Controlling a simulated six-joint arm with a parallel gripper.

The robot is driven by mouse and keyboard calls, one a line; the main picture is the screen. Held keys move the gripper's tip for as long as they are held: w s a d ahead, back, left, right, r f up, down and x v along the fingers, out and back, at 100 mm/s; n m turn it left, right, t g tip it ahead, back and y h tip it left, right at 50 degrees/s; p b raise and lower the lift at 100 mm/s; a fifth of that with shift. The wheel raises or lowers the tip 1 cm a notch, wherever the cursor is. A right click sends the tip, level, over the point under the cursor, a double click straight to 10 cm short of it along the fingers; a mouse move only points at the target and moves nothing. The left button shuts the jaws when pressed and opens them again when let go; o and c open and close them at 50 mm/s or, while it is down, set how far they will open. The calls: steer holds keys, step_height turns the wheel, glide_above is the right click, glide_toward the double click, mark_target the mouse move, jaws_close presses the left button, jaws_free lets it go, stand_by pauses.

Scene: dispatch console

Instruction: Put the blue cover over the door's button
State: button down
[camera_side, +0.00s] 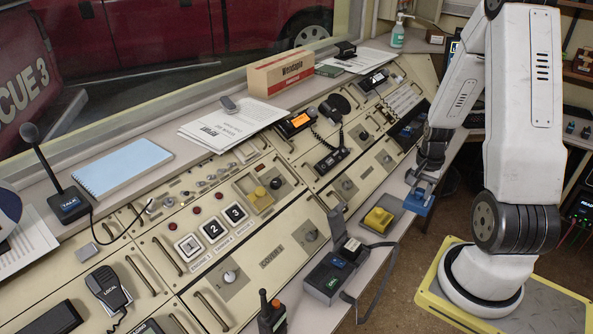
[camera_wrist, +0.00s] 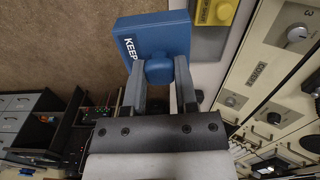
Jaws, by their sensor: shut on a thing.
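A blue cover (camera_wrist: 160,32) with a round knob and white lettering starting "KEEP" is in my gripper (camera_wrist: 160,75). The fingers close on its knob in the wrist view. In the side view my gripper (camera_side: 428,172) holds the blue cover (camera_side: 419,201) in the air, right of the console's front edge. The door's button cannot be told for sure.
A yellow cover (camera_side: 378,220) lies on a grey tray at the front edge; it also shows in the wrist view (camera_wrist: 215,11). A dark box with an open lid (camera_side: 325,281) and a handheld radio (camera_side: 271,315) stand nearby. A tall desk microphone (camera_side: 66,202) rises at left.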

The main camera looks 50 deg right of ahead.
steer(key=w+a+r+n, duration=0.4)
steer(key=w+a+r, duration=0.1)
steer(key=w, duration=0.4)
steer(key=w+a+r+n, duration=0.3)
steer(key=w+a+r, duration=0.15)
steer(key=w, duration=0.45)
steer(key=w+a+r+n, duration=0.3)
steer(key=w+a+r, duration=0.15)
steer(key=a, duration=0.45)
steer(key=w+a+r+n, duration=0.4)
steer(key=a+r, duration=0.2)
steer(key=a, duration=0.3)
steer(key=s+f+n, duration=0.3)
steer(key=s+f, duration=0.3)
steer(key=f, duration=0.7)
steer(key=shift+s+f, duration=0.15)
steer(key=shift+f, duration=0.2)
steer(key=shift+r, duration=0.15)
